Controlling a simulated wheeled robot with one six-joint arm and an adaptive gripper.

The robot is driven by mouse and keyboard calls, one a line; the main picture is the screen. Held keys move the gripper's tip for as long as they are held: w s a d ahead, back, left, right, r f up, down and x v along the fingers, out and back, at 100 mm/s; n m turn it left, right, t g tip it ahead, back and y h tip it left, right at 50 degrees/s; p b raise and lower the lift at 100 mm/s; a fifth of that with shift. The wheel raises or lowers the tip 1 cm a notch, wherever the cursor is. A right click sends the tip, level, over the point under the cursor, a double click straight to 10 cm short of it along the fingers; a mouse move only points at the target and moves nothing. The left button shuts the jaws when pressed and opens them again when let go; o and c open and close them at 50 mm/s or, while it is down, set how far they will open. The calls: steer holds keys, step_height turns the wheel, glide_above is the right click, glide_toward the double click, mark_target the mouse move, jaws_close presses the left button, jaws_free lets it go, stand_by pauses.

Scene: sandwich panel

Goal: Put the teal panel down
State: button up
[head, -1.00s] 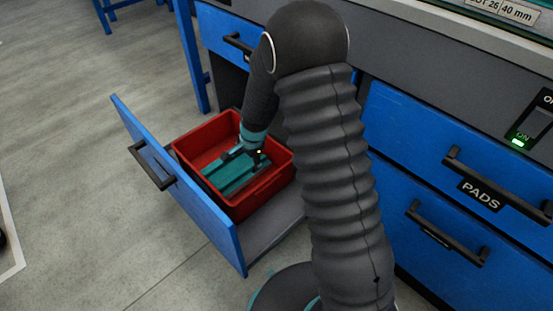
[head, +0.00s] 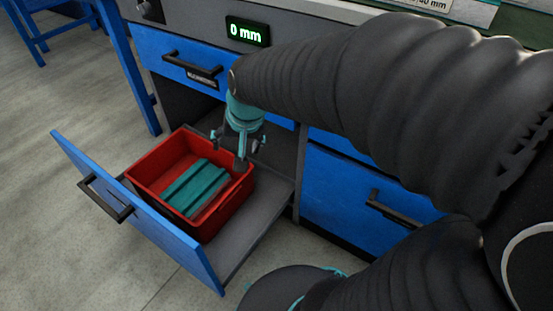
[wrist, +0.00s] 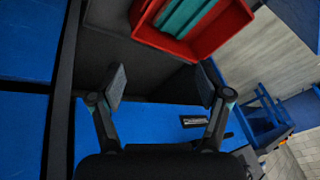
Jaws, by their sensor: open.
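The teal panel (head: 196,186) lies in the red bin (head: 222,224), with raised ribs along its length. It also shows in the wrist view (wrist: 183,14), cut by the top edge. The bin stands in the open bottom drawer (head: 262,212). My gripper (head: 240,158) is above the bin's far right rim, apart from the panel. In the wrist view my gripper (wrist: 160,88) has its two fingers spread wide with nothing between them.
The drawer's blue front (head: 140,212) with a black handle (head: 106,199) stands out to the left. A closed blue drawer (head: 178,58) is above, under a display (head: 248,31) reading 0 mm. Grey floor (head: 60,240) is clear at the left.

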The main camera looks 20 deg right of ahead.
steer(key=s+d+r+n, duration=0.2)
steer(key=s, duration=0.5)
steer(key=s+d+r+n+t+h, duration=0.1)
steer(key=s+d+r, duration=0.1)
steer(key=s, duration=0.5)
steer(key=shift+d+r+n, duration=0.15)
steer(key=shift+d+n, duration=0.1)
steer(key=shift+n, duration=0.15)
